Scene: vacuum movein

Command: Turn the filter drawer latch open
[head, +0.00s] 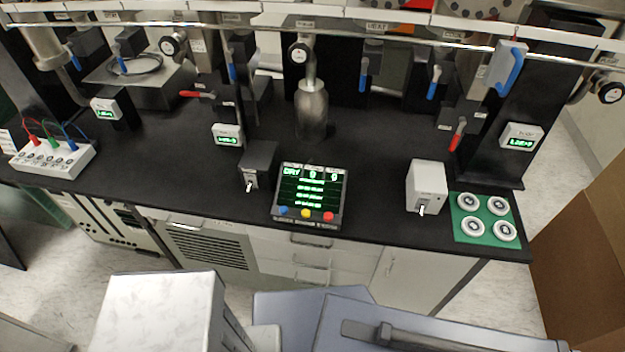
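A grey louvred panel (210,247) is set into the front of the bench below the black top, left of the middle. A light drawer front with a dark slot-like pull (185,224) runs along its upper edge. No latch can be told for certain on it at this size. Drawers with bar handles (310,240) sit to its right, and a plain cabinet door (405,275) is further right. Neither of my grippers can be made out in the head view.
The black bench top (165,170) carries a display box (308,193), a black switch box (258,165), a white switch box (427,187) and a green mat (462,238) with white discs. Blue-grey cases (440,338) and a white block (155,310) fill the near foreground.

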